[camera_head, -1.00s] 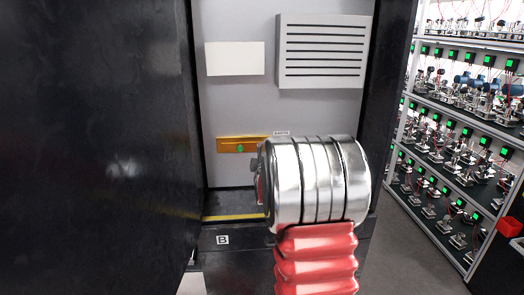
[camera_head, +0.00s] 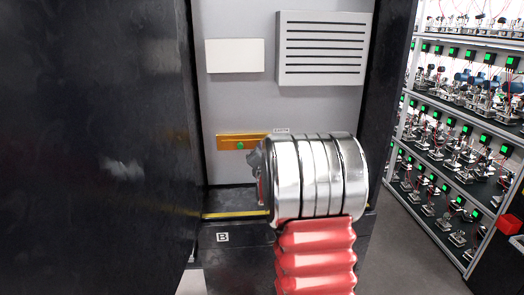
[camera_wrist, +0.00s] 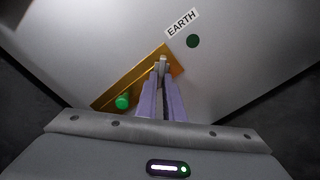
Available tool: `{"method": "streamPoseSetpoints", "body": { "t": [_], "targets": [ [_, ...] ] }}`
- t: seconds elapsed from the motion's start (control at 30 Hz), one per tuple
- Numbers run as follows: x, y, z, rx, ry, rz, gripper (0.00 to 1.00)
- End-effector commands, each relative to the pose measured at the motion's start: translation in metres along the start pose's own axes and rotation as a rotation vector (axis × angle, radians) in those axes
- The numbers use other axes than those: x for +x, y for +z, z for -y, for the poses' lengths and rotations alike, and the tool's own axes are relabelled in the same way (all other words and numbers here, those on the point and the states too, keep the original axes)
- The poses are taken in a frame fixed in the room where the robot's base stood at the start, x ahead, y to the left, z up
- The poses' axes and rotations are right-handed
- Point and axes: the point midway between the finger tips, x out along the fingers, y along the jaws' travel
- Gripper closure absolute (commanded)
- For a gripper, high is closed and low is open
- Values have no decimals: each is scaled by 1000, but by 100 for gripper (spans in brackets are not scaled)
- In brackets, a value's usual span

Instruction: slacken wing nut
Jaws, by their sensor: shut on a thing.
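A brass bar (camera_head: 228,142) is fixed low on the pale back panel inside the dark cabinet, and it also shows in the wrist view (camera_wrist: 110,97). A green round knob or nut (camera_wrist: 122,101) sits near one end of the bar; it is a small green spot in the head view (camera_head: 240,146). My gripper (camera_wrist: 163,70) is shut at the bar's other end, near the EARTH label (camera_wrist: 182,23). It grips a small pale metal piece, apparently the wing nut (camera_wrist: 163,59), mostly hidden by the fingers. In the head view my wrist hides the fingertips.
A dark green round spot (camera_wrist: 192,41) lies beside the label. A louvred vent (camera_head: 322,48) and a blank white plate (camera_head: 235,56) are above the bar. A black cabinet wall or door (camera_head: 95,140) stands close on the left. Equipment shelves (camera_head: 460,130) are at right.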

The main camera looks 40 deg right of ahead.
Motion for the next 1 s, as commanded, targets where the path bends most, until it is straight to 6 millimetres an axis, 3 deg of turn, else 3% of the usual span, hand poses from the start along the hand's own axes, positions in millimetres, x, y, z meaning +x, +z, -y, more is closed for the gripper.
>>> {"method": "streamPoseSetpoints", "body": {
  "t": [0.03, 0.6, 1.0],
  "targets": [
    [-1, -7, 3, -44, -5, -13, 100],
    [-1, -6, 11, -556, -5, -17, 100],
    [-1, -3, 14, -715, 3, -23, 100]
  ]
}}
